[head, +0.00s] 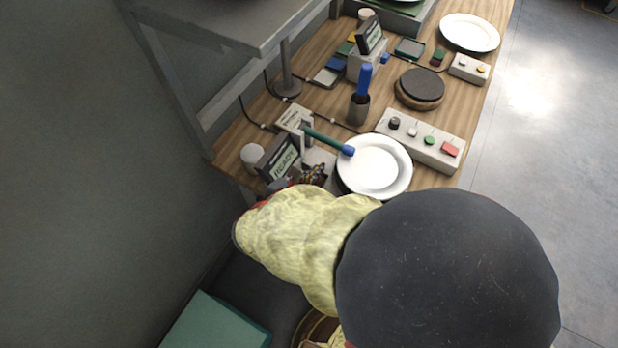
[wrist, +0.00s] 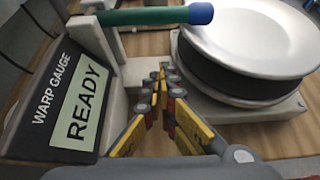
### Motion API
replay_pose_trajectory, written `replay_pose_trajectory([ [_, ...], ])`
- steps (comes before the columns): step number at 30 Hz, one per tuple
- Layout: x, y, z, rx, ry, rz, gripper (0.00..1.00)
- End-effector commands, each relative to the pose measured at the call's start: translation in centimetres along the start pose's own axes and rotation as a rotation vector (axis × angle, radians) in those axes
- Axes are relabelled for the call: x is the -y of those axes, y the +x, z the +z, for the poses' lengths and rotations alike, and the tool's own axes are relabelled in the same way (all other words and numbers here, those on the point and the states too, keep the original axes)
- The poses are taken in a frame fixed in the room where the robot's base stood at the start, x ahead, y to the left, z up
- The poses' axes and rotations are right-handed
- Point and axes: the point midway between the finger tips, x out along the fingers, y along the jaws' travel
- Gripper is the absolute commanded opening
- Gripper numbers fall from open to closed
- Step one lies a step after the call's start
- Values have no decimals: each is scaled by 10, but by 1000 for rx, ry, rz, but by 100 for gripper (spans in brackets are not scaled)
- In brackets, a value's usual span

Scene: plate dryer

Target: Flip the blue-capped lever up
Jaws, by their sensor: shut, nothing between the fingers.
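The lever (head: 323,140) is a green rod with a blue cap (head: 347,151). It slopes slightly down from a pale mount, and its cap hangs over the edge of a white plate (head: 373,168). In the wrist view the rod (wrist: 140,17) and blue cap (wrist: 201,13) lie nearly level across the top. My gripper (wrist: 163,72) is shut and empty, with its fingertips below the lever in the picture, between the gauge and the plate. In the head view my gripper (head: 316,173) is partly hidden by my arm.
A "WARP GAUGE" box (wrist: 62,95) reading READY stands close left of my gripper. The plate stands on a dark round base (wrist: 225,75) close to the right. A button panel (head: 421,139), a blue-handled tool (head: 365,80) in a cup and a dark disc (head: 422,84) are farther back.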

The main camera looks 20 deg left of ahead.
Motion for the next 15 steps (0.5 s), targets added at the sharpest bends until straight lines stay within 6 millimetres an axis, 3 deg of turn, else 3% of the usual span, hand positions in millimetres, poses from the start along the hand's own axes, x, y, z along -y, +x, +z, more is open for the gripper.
replay_pose_trajectory([
  [6,1,44,-2,0,2,-4,0],
  [9,-1,32,18,2,5,4,0],
  [15,0,26,35,1,1,3,0],
])
